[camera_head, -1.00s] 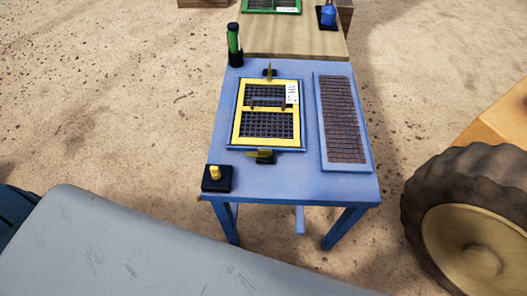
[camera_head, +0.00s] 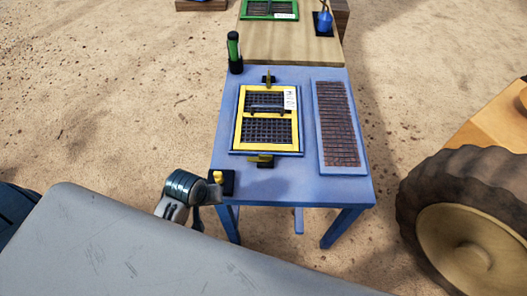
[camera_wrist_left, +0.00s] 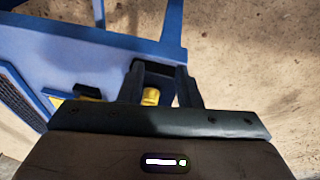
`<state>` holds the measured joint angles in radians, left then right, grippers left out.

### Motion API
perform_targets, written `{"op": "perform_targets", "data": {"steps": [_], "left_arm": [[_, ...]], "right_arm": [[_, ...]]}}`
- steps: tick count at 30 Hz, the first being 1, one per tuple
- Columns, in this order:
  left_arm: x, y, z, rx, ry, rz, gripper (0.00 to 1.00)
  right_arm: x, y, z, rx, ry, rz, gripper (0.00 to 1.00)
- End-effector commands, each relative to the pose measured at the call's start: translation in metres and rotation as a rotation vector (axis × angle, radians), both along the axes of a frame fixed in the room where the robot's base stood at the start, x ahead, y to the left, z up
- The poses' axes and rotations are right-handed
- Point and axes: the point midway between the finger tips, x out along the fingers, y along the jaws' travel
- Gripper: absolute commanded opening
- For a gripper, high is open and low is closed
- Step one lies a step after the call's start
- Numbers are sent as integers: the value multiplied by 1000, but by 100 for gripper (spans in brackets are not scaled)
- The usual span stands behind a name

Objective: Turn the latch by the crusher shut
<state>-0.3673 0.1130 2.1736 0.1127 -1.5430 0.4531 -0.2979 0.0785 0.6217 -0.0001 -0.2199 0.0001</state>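A yellow-framed black grate (camera_head: 238,128) lies on the blue table (camera_head: 300,186). A second yellow latch (camera_head: 260,158) at the near edge lies sideways along the frame. A yellow knob (camera_head: 217,177) on a black block (camera_head: 229,184) sits at the table's near left corner. It also shows in the left wrist view (camera_wrist_left: 151,97), between the fingers of my left gripper (camera_wrist_left: 161,80), which is open. Contact cannot be told. My right gripper is not in view.
A blue-framed brown ribbed panel (camera_head: 338,125) lies on the right of the table. A green and black cylinder (camera_head: 234,52) stands at the far left corner. A wooden table (camera_head: 292,42) adjoins behind. A large wheel (camera_head: 460,220) stands at the right.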

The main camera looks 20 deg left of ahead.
Motion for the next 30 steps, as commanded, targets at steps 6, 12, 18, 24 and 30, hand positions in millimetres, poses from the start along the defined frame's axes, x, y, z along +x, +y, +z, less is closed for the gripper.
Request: {"op": "perform_targets", "data": {"steps": [6, 12, 18, 24, 30], "left_arm": [[49, -13, 17, -162, 45, 319, 31], [116, -29, 28, -352, 153, 735, 31], [179, -43, 45, -492, 300, 1133, 31], [211, -50, 58, -549, 395, 1349, 31], [216, -56, 52, -557, 416, 1391, 31]], "right_arm": [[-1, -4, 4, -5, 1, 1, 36], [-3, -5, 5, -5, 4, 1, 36], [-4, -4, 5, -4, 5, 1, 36], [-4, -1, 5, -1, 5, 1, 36], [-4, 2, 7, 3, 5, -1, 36]]}}
